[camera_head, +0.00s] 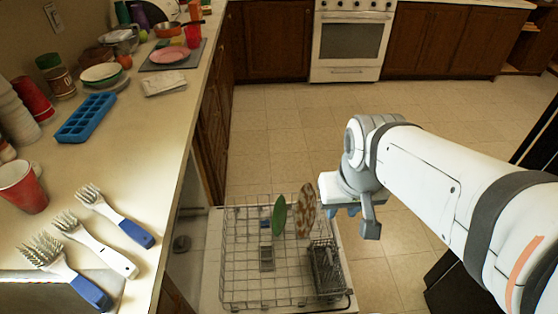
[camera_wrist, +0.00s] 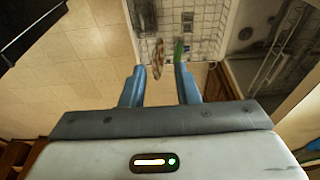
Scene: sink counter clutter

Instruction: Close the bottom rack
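The bottom rack (camera_head: 241,280) is a grey wire rack pulled out over the open dishwasher door, to the right of the counter, in the head view. It holds a green plate (camera_head: 279,215), a brown patterned plate (camera_head: 305,209) and a dark cutlery basket (camera_head: 326,268). In the wrist view the rack (camera_wrist: 205,18) is at the top, with the patterned plate (camera_wrist: 158,58) and green plate (camera_wrist: 178,51) near it. My gripper (camera_wrist: 158,72) is open with nothing between its fingers. In the head view my gripper (camera_head: 358,222) is right of the rack, apart from it.
The counter (camera_head: 160,125) on the left carries several brushes (camera_head: 114,215), a blue tray (camera_head: 86,117), cups and dishes. A white oven (camera_head: 350,42) and brown cabinets line the back. The tiled floor (camera_head: 290,130) behind the rack is clear.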

